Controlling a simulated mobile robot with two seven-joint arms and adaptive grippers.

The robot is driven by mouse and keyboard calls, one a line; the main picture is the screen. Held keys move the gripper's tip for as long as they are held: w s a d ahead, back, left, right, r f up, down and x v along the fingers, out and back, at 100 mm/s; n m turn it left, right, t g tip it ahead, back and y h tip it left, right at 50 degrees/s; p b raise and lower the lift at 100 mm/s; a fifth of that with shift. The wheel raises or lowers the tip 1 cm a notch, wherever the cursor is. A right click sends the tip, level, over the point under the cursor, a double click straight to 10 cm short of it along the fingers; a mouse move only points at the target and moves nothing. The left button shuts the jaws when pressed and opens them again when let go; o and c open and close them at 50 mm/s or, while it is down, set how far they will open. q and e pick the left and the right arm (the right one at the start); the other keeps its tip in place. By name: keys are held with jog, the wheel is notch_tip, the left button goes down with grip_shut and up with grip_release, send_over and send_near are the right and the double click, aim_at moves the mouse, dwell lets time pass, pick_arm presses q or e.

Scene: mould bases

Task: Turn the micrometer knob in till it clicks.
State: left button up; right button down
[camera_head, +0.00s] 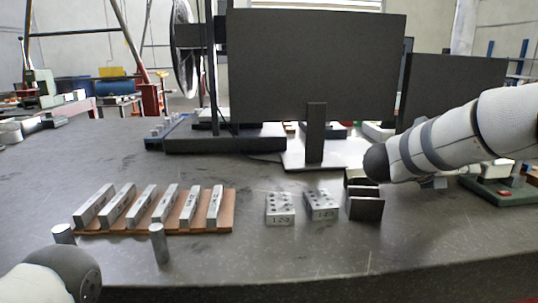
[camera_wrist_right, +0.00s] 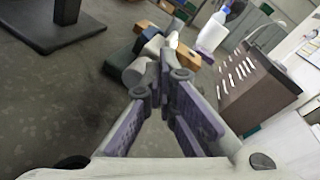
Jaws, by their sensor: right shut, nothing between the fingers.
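My right gripper (camera_wrist_right: 160,78) is shut and empty in the right wrist view, its purple-padded fingers meeting at the tips. Just beyond the tips are grey rounded parts (camera_wrist_right: 140,70) beside a dark green body (camera_wrist_right: 119,56); these may be the micrometer and its stand, but I cannot make out the knob. Whether the fingertips touch them I cannot tell. In the head view a green base (camera_head: 497,191) stands at the right, partly covered by my right arm. That arm also hides most of the right gripper there. My left gripper is out of the picture.
A brown board (camera_head: 215,226) with several steel bars lies left of centre. Two drilled blocks (camera_head: 280,208) (camera_head: 321,206) and a dark plate (camera_head: 365,208) stand near the middle. A monitor (camera_head: 315,66) stands behind. The table's front strip is mostly clear.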

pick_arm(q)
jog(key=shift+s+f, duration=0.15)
pick_arm(e)
jog(key=shift+w+f, duration=0.15)
jog(key=shift+f, duration=0.15)
dwell(0.5)
jog(key=shift+s+f+p, duration=0.35)
jog(key=shift+s+p, duration=0.05)
jog(key=shift+p, duration=0.1)
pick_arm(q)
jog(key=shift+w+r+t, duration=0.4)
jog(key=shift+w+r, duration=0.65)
pick_arm(e)
jog(key=shift+s+f, duration=0.1)
jog(key=shift+f, duration=0.45)
